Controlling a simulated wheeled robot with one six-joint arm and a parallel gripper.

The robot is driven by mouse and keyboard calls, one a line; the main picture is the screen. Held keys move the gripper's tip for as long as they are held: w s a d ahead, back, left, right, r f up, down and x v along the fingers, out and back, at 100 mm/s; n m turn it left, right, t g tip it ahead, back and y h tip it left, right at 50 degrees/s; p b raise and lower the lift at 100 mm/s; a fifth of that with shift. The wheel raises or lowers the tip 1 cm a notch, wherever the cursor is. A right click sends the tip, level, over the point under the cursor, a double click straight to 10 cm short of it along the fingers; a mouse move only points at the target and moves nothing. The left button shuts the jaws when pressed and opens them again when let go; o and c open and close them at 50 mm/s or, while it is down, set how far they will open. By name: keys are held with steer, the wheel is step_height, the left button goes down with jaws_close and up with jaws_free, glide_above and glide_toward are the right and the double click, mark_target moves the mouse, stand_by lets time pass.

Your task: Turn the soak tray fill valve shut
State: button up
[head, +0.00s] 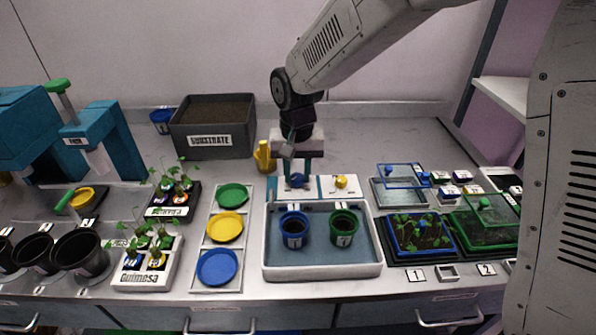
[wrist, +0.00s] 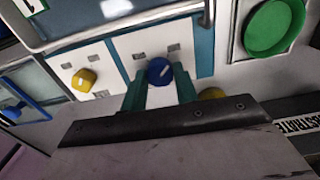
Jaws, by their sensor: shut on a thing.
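The soak tray (head: 322,272) is a white-rimmed basin holding a blue pot (head: 294,230) and a green pot (head: 344,230). Behind it is a white valve panel (head: 325,187) with a blue knob (head: 297,181) at left and a yellow knob (head: 341,181) at right. My gripper (head: 297,173) points down over the panel, shut on the blue knob. In the wrist view the blue knob (wrist: 160,71) sits between my green fingers, a pale mark on its top. The yellow knob also shows in the wrist view (wrist: 84,79), clear of the fingers. Fingers partly hide the blue knob's sides.
A yellow object (head: 264,157) stands just left of my gripper, before the dark substrate box (head: 213,146). A rack of coloured dishes (head: 222,257) lies left of the tray. The counter behind the valves is clear.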

mark_target(297, 177)
stand_by(0.4)
steer(key=o, duration=1)
steer(key=shift+c, duration=0.2)
step_height(297, 177, up, 8)
steer(key=shift+f, duration=0.1)
